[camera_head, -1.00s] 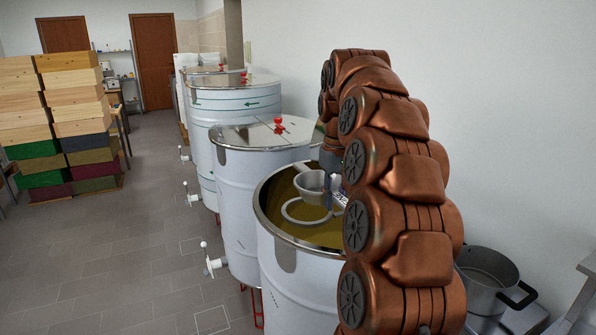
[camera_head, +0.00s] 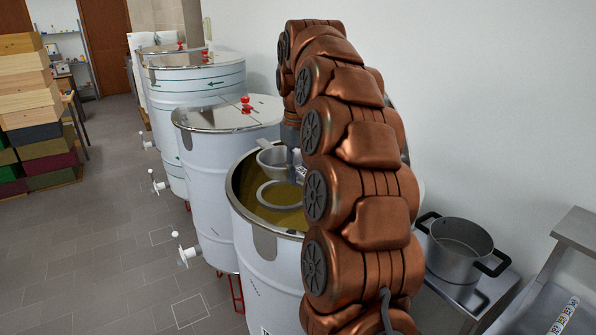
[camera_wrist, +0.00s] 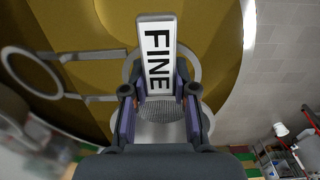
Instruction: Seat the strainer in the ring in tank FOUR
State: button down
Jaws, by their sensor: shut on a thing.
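The grey strainer (camera_head: 273,162) is in my gripper, over the open tank (camera_head: 256,240) nearest me. In the wrist view my gripper (camera_wrist: 163,105) is shut on the strainer; its white "FINE" label (camera_wrist: 158,58) and mesh (camera_wrist: 166,112) show between the fingers. A grey ring (camera_head: 281,196) is inside the tank, apart from the strainer and nearer the camera in the head view. In the wrist view one ring (camera_wrist: 31,73) with two bars lies left of the strainer; another round grey edge (camera_wrist: 195,64) shows behind the label. No tank number is readable. My arm hides the tank's right side.
Lidded tanks (camera_head: 215,150) stand in a row behind the open one, with red knobs on top. A pot (camera_head: 460,250) sits on a low stand at right, near a metal table (camera_head: 575,235). Stacked boxes (camera_head: 35,120) stand at left. The floor between is clear.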

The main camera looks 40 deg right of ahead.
jog(key=shift+f+b, duration=1.4)
jog(key=shift+f, duration=1.15)
jog(key=shift+f+b, duration=0.95)
jog(key=shift+f, duration=0.25)
dwell(0.4)
jog(key=c, duration=0.8)
grip_release()
jog(key=shift+c, duration=0.2)
jog(key=shift+r, duration=0.1)
